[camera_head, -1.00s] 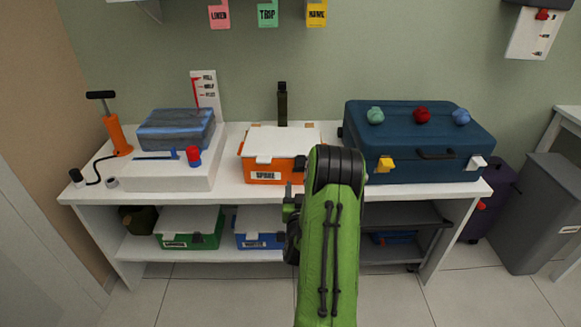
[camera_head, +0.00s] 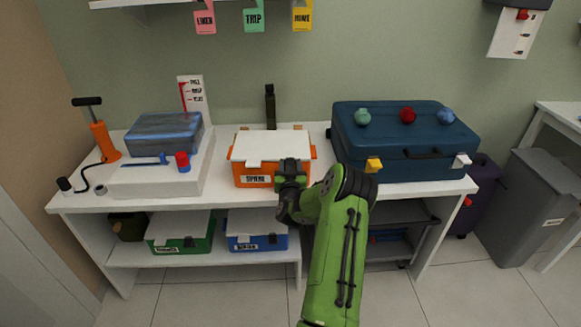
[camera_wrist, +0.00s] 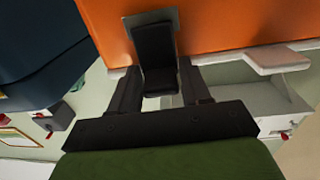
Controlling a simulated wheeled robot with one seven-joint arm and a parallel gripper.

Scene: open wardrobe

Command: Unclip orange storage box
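The orange storage box (camera_head: 258,180) stands on the white bench top, with its pale lid (camera_head: 270,146) down and a label on its front. My gripper (camera_head: 290,176) is at the front right of the box and hides that part. In the wrist view, its black fingers (camera_wrist: 160,90) stand apart, with a dark upright piece and a grey plate (camera_wrist: 150,20) between and beyond them. I cannot tell whether they touch.
A blue suitcase (camera_head: 405,140) stands close on the right. At left are a white case with a grey-blue bundle (camera_head: 164,133) and an orange pump (camera_head: 104,140). Green (camera_head: 180,235) and blue (camera_head: 257,234) boxes sit on the lower shelf.

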